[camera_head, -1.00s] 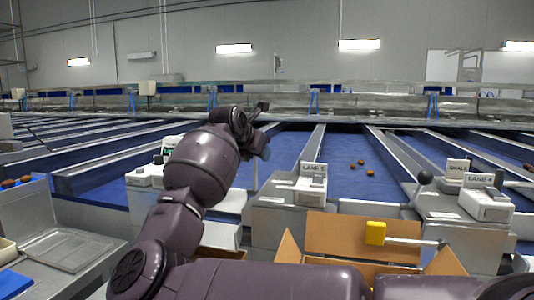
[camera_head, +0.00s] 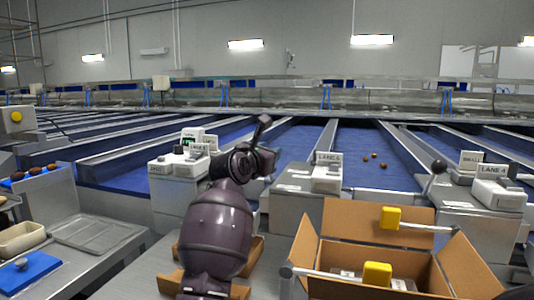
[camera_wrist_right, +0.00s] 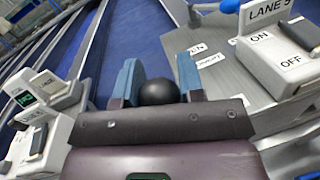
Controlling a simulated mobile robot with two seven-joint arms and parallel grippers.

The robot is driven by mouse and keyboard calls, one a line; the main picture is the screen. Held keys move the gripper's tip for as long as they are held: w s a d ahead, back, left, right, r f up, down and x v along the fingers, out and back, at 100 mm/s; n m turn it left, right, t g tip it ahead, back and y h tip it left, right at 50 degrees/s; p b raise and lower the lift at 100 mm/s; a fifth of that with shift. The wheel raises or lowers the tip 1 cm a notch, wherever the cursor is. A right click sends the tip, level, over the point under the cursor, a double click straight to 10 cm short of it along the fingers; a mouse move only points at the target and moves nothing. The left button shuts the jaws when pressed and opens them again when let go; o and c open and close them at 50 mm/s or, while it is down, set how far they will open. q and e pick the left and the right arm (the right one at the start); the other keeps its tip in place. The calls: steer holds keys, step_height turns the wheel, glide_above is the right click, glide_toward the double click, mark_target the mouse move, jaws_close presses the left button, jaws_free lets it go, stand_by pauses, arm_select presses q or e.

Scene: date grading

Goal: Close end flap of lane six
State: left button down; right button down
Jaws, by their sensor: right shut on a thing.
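My right gripper (camera_wrist_right: 160,82) has its two blue-grey fingers on either side of a round black knob (camera_wrist_right: 158,92) and is shut on it. The knob is beside a grey panel (camera_wrist_right: 215,70) with small labels, left of the white LANE 5 box (camera_wrist_right: 285,45) with ON and OFF marks. In the head view my right wrist (camera_head: 245,162) is left of the same LANE 5 box (camera_head: 327,172) and hides the knob and fingers. I cannot make out the lane six end flap. My left gripper is out of view.
A black-knobbed lever (camera_head: 438,167) stands by the LANE 4 box (camera_head: 497,192). A console with a green display (camera_head: 190,148) is at left.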

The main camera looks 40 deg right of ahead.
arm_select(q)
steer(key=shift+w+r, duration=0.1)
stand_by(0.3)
arm_select(e)
steer(key=c, duration=0.8)
jaws_free()
steer(key=shift+o, duration=0.2)
arm_select(q)
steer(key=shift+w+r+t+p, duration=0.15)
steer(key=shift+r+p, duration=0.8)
steer(key=shift+p, duration=0.2)
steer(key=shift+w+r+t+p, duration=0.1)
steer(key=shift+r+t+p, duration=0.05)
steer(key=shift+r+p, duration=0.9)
arm_select(e)
step_height(320, 180, up, 20)
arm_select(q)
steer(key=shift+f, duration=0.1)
